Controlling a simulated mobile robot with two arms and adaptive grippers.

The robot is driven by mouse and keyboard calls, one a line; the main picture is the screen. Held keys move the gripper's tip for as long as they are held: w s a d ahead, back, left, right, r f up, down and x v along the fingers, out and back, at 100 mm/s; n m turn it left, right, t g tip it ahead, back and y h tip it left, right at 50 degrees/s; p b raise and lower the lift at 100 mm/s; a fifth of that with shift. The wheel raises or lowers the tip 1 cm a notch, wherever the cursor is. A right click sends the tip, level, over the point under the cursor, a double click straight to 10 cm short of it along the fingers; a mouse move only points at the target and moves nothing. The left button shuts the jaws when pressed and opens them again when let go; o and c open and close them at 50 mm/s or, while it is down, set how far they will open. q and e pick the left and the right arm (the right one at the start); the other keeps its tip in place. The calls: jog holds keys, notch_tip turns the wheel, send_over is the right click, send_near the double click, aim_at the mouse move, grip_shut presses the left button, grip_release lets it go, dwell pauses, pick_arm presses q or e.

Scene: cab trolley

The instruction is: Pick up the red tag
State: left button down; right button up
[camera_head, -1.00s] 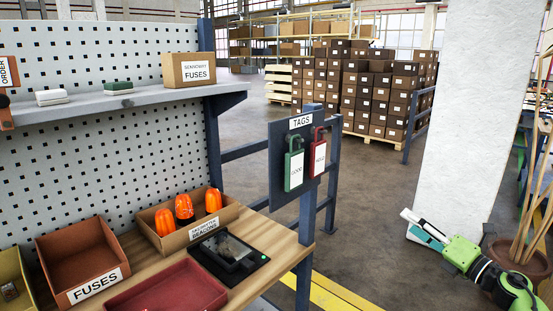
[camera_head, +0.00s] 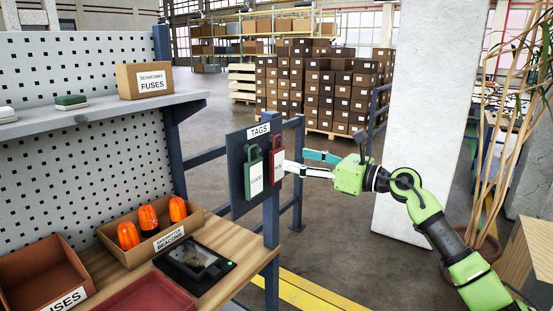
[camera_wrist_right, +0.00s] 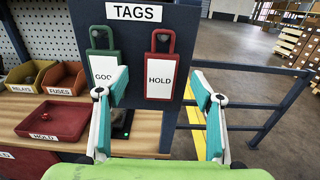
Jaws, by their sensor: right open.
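The red tag (camera_head: 277,160) with a white HOLD label hangs on the dark tags board (camera_head: 237,183), to the right of the green tag (camera_head: 253,174). In the right wrist view the red tag (camera_wrist_right: 160,68) hangs upright between and beyond my fingers. My right gripper (camera_head: 302,163) is open and empty, with its fingers pointing at the board near the red tag. In the right wrist view my right gripper (camera_wrist_right: 163,95) has its fingers spread wide, and the left finger overlaps the green tag (camera_wrist_right: 104,66). My left gripper is out of view.
A workbench (camera_head: 213,262) stands left of the board with an orange beacon box (camera_head: 155,248), a dark device (camera_head: 195,263) and bins. Blue rails (camera_head: 291,174) run behind the board. A white pillar (camera_head: 425,110) and a potted plant (camera_head: 490,250) stand at the right.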

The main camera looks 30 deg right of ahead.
aim_at(279, 155)
jog(key=p+x, duration=0.3)
jog(key=x, duration=0.2)
jog(key=shift+w+r+p, duration=0.1)
jog(key=shift+w+p, duration=0.25)
jog(key=shift+w+a, duration=0.2)
jog(key=shift+w, duration=0.2)
jog(key=c, duration=1.2)
